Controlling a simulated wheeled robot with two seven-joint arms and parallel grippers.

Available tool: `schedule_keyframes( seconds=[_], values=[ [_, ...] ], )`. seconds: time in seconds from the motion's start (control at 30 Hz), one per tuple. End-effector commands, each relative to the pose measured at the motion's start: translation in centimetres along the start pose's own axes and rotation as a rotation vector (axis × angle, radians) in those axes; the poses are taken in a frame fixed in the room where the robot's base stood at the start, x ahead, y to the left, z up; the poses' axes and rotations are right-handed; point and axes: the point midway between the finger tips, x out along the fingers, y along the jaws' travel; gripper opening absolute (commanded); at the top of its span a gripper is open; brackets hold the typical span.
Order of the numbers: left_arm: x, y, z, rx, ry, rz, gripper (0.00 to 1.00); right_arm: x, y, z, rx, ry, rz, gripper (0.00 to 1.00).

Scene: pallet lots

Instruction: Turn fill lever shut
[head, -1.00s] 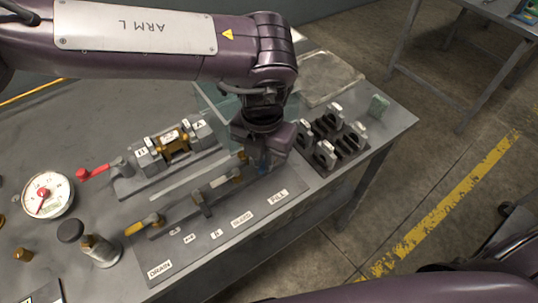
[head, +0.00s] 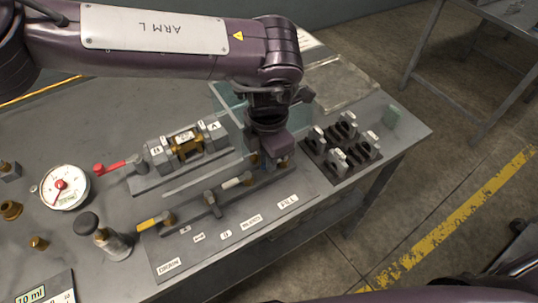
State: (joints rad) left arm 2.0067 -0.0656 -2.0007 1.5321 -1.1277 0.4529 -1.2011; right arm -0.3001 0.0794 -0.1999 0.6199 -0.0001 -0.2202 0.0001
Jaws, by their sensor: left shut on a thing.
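My left gripper (head: 270,162) reaches down from above onto the far end of the valve row, behind the FILL label (head: 288,201). It is shut on the fill lever, which the jaws and wrist almost wholly hide; its angle cannot be told. On the same grey panel are a white-handled lever (head: 236,181) in the middle and a yellow-handled lever (head: 150,222) at the DRAIN end. My right gripper is out of view; only part of my right arm shows at the lower right.
A block with a brass middle (head: 186,146) and a red-handled lever (head: 112,167) stand behind the panel. A dial gauge (head: 65,187) and a capped bottle (head: 108,238) are at left. A dark rack (head: 342,150) stands close right of the gripper. The bench front edge is clear.

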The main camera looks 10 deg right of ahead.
Motion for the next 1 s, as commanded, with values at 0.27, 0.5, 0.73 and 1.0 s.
schedule_keyframes(
  seconds=[0.27,0.5,0.73,1.0],
  values=[
    [-0.2,0.17,0.11,0.003,-0.005,0.004,0.0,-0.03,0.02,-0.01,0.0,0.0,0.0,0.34],
    [-0.17,0.15,0.1,0.002,-0.004,0.003,0.3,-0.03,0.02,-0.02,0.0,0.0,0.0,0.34],
    [-0.07,0.13,0.03,0.002,-0.002,0.003,0.34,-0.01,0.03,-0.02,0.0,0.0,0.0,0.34],
    [0.01,0.13,-0.02,0.001,0.0,0.003,0.34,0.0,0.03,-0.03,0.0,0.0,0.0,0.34]
  ],
)
